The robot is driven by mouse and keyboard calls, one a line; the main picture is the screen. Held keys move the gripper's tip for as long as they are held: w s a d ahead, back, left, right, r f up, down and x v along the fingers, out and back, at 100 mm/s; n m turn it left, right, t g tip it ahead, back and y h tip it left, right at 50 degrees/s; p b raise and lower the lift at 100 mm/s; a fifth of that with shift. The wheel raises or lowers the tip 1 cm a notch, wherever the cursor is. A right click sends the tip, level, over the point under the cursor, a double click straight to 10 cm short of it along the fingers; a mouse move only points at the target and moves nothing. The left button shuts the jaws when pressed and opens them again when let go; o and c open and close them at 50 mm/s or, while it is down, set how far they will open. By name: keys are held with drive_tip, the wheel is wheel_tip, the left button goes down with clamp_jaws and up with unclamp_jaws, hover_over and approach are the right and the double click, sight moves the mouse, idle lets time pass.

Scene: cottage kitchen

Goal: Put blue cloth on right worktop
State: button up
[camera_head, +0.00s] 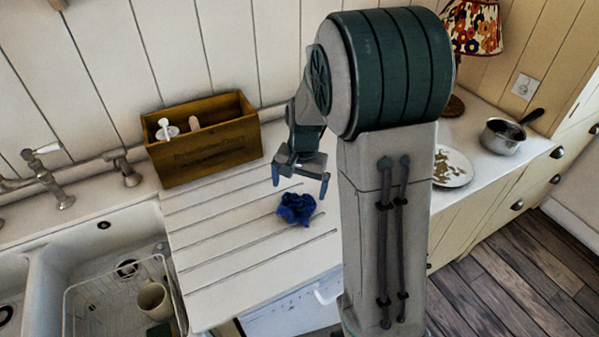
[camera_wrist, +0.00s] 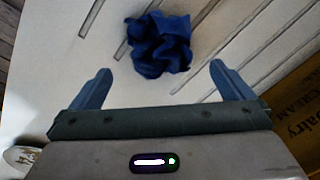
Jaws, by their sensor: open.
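The blue cloth (camera_head: 297,208) lies crumpled on the grooved white drainboard (camera_head: 215,265), right of the sink. In the wrist view the cloth (camera_wrist: 160,45) lies beyond my fingertips, roughly midway between them. My gripper (camera_head: 300,181) is open and empty, above and just behind the cloth in the head view. It also shows in the wrist view (camera_wrist: 160,80), with both blue fingers spread apart. The right worktop (camera_head: 478,155) is partly hidden behind my arm.
A wooden box (camera_head: 205,140) stands at the back of the drainboard. A plate (camera_head: 451,168), a saucepan (camera_head: 503,135) and a lamp (camera_head: 472,28) occupy the right worktop. A sink with a wire rack and a mug (camera_head: 153,300) is at left.

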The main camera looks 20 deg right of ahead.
sight(300, 204)
drive_tip(key=s+r+n+t, duration=0.2)
drive_tip(key=s+r+n, duration=0.1)
drive_tip(key=s+r, duration=0.7)
drive_tip(key=s+a+r+n+t, duration=0.1)
drive_tip(key=s+r+n, duration=0.1)
drive_tip(key=s, duration=0.7)
drive_tip(key=shift+r+n+h, duration=0.3)
drive_tip(key=shift+n, duration=0.6)
